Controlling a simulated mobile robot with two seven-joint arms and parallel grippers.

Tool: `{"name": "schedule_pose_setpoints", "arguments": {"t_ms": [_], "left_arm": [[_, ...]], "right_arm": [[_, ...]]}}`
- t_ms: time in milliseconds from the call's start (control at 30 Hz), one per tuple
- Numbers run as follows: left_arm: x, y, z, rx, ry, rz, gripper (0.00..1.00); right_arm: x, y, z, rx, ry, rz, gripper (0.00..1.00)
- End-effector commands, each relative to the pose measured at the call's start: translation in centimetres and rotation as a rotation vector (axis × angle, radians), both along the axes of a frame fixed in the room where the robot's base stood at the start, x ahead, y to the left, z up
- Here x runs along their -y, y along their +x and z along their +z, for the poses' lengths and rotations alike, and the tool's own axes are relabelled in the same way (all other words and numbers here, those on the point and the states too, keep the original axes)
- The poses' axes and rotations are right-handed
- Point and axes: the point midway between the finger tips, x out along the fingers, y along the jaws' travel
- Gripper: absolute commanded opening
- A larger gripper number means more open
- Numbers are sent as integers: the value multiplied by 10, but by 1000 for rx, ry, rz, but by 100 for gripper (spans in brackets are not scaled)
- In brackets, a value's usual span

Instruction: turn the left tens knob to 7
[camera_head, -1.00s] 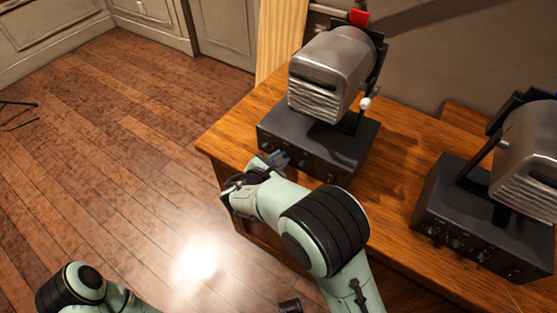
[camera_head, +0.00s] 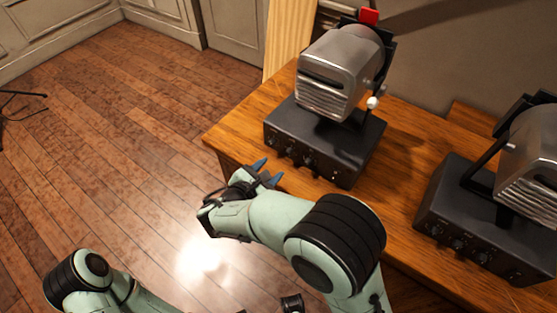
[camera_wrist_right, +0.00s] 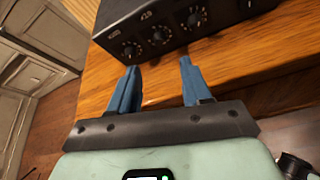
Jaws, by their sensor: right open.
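The left black control box (camera_head: 325,150) stands on the wooden desk, with a silver machine head on top. Its front face carries a row of small dark knobs (camera_head: 290,152). In the right wrist view, three knobs with white dial marks show: a left one (camera_wrist_right: 131,51), a middle one (camera_wrist_right: 159,36) and a right one (camera_wrist_right: 194,20). Their markings are too small to read. My right gripper (camera_head: 268,171) is open and empty, with blue fingers pointing at the knob face. In the wrist view its fingertips (camera_wrist_right: 158,68) are apart from the knobs, just below them. My left gripper is out of view.
A second similar box (camera_head: 480,225) with knobs stands to the right on the desk (camera_head: 405,170). A red block (camera_head: 369,16) and a white ball (camera_head: 373,103) show on the left machine. Open wooden floor lies left of the desk.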

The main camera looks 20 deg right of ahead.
Motion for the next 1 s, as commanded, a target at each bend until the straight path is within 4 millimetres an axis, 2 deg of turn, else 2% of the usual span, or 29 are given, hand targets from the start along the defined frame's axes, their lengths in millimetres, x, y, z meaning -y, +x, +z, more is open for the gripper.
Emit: {"name": "schedule_pose_setpoints", "arguments": {"t_ms": [100,300,633,700,767,867,967,1000], "left_arm": [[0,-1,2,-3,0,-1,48],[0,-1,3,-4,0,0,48],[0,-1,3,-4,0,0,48],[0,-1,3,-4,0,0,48],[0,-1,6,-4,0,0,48],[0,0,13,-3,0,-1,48],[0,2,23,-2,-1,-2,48],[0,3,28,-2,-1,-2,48]], "right_arm": [[-15,-14,9,0,0,2,48],[-26,-25,15,-1,-1,0,48],[-27,-26,15,-2,-1,-1,48],[-25,-27,10,-17,8,-9,48],[-19,-30,-5,-57,34,-29,48],[0,-48,-58,-191,138,-110,48],[22,-92,-133,-375,339,-290,48],[28,-118,-162,-445,441,-392,48]]}}
